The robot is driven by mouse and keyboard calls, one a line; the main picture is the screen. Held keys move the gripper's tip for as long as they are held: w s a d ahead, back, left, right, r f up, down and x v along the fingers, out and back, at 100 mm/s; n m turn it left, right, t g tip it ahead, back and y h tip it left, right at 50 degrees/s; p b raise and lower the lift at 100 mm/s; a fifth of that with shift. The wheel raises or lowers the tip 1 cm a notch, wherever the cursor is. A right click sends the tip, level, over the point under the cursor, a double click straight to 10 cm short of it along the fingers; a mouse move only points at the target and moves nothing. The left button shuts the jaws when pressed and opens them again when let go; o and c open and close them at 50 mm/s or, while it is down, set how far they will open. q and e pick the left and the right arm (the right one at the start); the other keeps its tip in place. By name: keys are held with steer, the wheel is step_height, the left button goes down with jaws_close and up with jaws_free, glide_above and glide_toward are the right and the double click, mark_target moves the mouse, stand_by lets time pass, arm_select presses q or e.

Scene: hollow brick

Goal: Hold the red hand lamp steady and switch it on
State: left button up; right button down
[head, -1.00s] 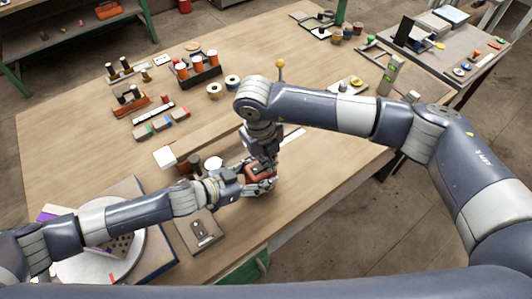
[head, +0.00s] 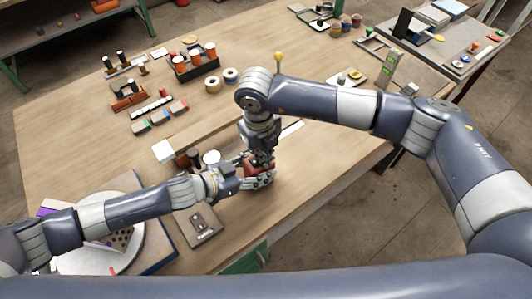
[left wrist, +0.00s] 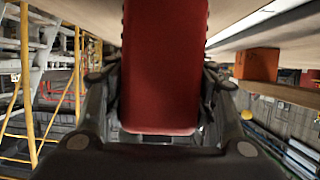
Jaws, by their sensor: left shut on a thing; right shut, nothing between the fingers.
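The red hand lamp (head: 257,172) is near the front edge of the wooden table in the head view, mostly covered by my grippers. My left gripper (head: 251,177) comes in from the left and is shut on the lamp. In the left wrist view the lamp's red body (left wrist: 163,70) stands between the fingers of my left gripper (left wrist: 160,115). My right gripper (head: 260,160) points down from above, shut, right over the lamp's top. I cannot tell whether it touches the lamp. The lamp's switch and its light are hidden.
On the table (head: 310,165) a black tray of orange-and-white cylinders (head: 196,62), tape rolls (head: 230,75) and coloured blocks (head: 160,117) stand farther back. A grey plate (head: 203,226) and a round white disc (head: 100,258) lie at the front left. The table right of the lamp is clear.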

steer(key=shift+s+a+r, duration=0.1)
steer(key=shift+s+a, duration=0.05)
steer(key=shift+a, duration=0.05)
step_height(320, 180, up, 14)
steer(key=d, duration=0.1)
steer(key=shift+w+d, duration=0.2)
steer(key=shift+w, duration=0.25)
stand_by(0.3)
arm_select(q)
steer(key=o, duration=1.4)
